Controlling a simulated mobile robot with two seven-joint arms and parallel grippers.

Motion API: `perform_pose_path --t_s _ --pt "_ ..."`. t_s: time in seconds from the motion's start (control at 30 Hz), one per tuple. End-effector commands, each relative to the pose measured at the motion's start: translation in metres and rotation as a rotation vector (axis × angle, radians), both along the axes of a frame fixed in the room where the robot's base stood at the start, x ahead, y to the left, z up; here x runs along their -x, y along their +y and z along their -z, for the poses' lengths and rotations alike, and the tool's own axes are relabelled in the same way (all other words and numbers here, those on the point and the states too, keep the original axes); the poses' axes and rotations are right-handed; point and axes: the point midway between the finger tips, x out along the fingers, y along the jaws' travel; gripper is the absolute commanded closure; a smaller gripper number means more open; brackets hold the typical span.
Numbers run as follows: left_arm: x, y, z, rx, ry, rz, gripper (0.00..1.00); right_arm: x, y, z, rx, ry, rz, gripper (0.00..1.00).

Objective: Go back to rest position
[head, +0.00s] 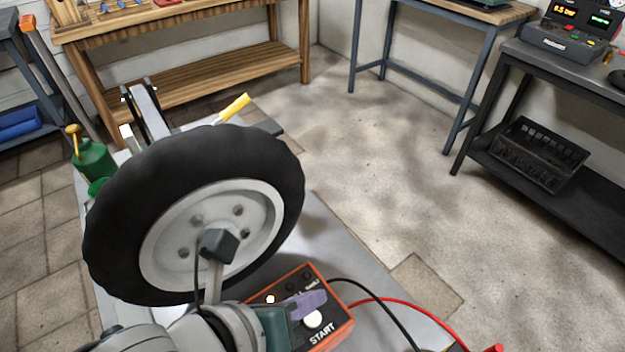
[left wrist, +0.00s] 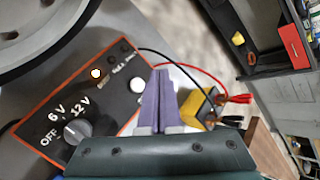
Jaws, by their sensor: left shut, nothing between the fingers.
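My left gripper (head: 318,298) comes in from the bottom of the head view, over an orange-edged control box. Its purple fingers are shut together with nothing between them, as the left wrist view (left wrist: 160,75) also shows. The control box (head: 336,322) lies on the grey tabletop, with a START label and a white button beside the fingers. In the left wrist view the box (left wrist: 98,108) shows a knob marked OFF, 6 V and 12 V. I cannot tell whether the fingers touch the box. My right gripper is not in view.
A large wheel with a black tire (head: 110,225) stands close on the left of the arm. A red cable (head: 400,305) and a black cable run from the box to the right. A green can (head: 93,160) is behind the wheel. The floor (head: 370,180) beyond is clear.

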Motion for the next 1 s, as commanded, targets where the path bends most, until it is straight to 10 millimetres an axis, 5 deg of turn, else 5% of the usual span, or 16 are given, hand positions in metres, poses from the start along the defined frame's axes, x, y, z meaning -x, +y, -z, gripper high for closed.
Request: perform_pose_path --t_s 0.43,0.57,0.77,1.0 --pt "0.001 0.0 0.0 0.005 0.006 -0.006 1.0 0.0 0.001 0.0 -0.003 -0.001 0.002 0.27" --pt "0.006 -0.003 -0.009 0.083 0.094 -0.123 1.0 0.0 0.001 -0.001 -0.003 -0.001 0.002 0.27" --pt "0.024 0.015 -0.045 0.387 0.461 -0.698 1.0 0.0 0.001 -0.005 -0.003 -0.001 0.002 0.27" --pt "0.062 0.092 -0.089 0.771 0.805 -1.612 1.0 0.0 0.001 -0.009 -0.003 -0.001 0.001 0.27"
